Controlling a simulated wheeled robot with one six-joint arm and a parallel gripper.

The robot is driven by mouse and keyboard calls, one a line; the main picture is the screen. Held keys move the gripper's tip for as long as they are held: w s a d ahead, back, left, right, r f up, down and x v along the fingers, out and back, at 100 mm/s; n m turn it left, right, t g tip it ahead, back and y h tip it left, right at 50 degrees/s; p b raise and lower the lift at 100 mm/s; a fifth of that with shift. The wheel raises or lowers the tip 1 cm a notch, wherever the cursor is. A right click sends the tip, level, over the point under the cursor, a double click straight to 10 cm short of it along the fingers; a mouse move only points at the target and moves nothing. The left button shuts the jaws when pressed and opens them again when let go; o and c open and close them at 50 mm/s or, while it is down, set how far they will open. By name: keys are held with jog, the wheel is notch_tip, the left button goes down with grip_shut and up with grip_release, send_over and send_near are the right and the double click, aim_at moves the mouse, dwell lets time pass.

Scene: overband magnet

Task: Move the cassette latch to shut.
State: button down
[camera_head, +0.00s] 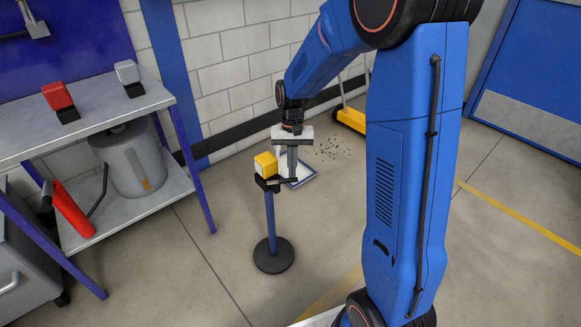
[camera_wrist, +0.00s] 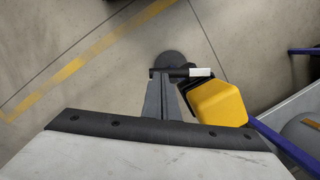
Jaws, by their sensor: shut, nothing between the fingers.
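A yellow block (camera_head: 266,164) sits in a dark holder on top of a slim blue stand (camera_head: 271,225). It also shows in the wrist view (camera_wrist: 220,103). A short dark bar (camera_head: 284,181), apparently the cassette latch, sticks out sideways from the holder. In the wrist view the bar (camera_wrist: 172,72) has a white piece at its right end. My gripper (camera_head: 292,180) points down just right of the yellow block, its fingers shut and empty. In the wrist view my fingertips (camera_wrist: 162,82) are at the bar; I cannot tell whether they touch it.
A workbench (camera_head: 110,105) at the left carries a red-topped block (camera_head: 60,100) and a grey block (camera_head: 129,76). A grey drum (camera_head: 134,160) stands on its lower shelf. Dark specks (camera_head: 338,150) lie on the floor near a yellow object (camera_head: 351,118).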

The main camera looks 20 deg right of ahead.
aim_at(291, 180)
jog(key=shift+s+m, duration=0.75)
jog(key=shift+m, duration=0.45)
jog(key=s+m, duration=0.1)
jog(key=m, duration=0.1)
jog(key=s+a+m, duration=0.1)
jog(key=m, duration=0.1)
jog(key=s+a+m+t+y, duration=0.1)
jog(key=m, duration=0.2)
jog(key=shift+s, duration=0.1)
jog(key=shift+s+a, duration=0.15)
dwell(0.4)
jog(key=shift+a, duration=0.1)
